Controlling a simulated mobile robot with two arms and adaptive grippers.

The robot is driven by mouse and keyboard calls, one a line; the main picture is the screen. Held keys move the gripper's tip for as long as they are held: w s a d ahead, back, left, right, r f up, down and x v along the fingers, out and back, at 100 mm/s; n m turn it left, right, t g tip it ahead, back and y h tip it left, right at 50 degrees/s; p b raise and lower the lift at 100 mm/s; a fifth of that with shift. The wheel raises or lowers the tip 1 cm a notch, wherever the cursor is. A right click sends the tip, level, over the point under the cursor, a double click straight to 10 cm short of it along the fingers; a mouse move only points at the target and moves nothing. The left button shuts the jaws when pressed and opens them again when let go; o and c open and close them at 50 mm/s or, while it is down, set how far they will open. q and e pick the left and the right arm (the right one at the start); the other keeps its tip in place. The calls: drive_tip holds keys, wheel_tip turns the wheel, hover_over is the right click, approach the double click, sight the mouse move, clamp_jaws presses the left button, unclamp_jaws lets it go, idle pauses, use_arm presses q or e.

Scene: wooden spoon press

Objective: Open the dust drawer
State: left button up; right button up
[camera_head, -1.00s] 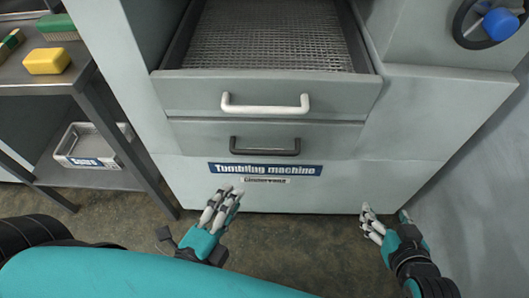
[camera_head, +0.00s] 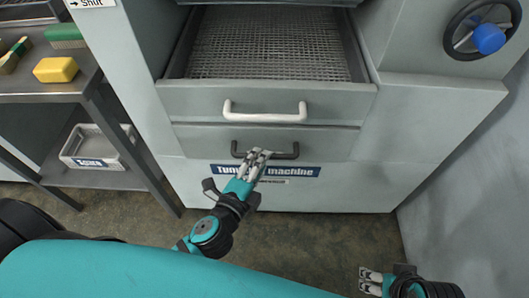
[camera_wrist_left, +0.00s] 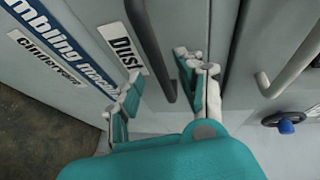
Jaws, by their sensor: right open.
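The dust drawer (camera_head: 335,141) is the shut lower grey drawer in the machine front, with a dark bar handle (camera_head: 284,155). In the left wrist view its label reads "Dust" (camera_wrist_left: 122,50), beside the dark handle (camera_wrist_left: 150,52). My left gripper (camera_head: 257,157) is at this handle, its fingertips covering the handle's middle in the head view. In the left wrist view my left gripper (camera_wrist_left: 160,88) is open, with fingers apart on either side of the handle's line; contact cannot be told. My right gripper (camera_head: 371,281) is open and low at the bottom right, away from the drawer.
Above is an open drawer with a mesh screen (camera_head: 270,40) and a white handle (camera_head: 265,112). A blue-knobbed handwheel (camera_head: 488,38) is at the upper right. A metal shelf (camera_head: 60,78) with a yellow sponge (camera_head: 56,70) and a grey bin (camera_head: 92,148) stands at the left.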

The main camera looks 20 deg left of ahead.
sight(287, 142)
use_arm(q)
drive_tip(key=shift+x, duration=1.65)
clamp_jaws()
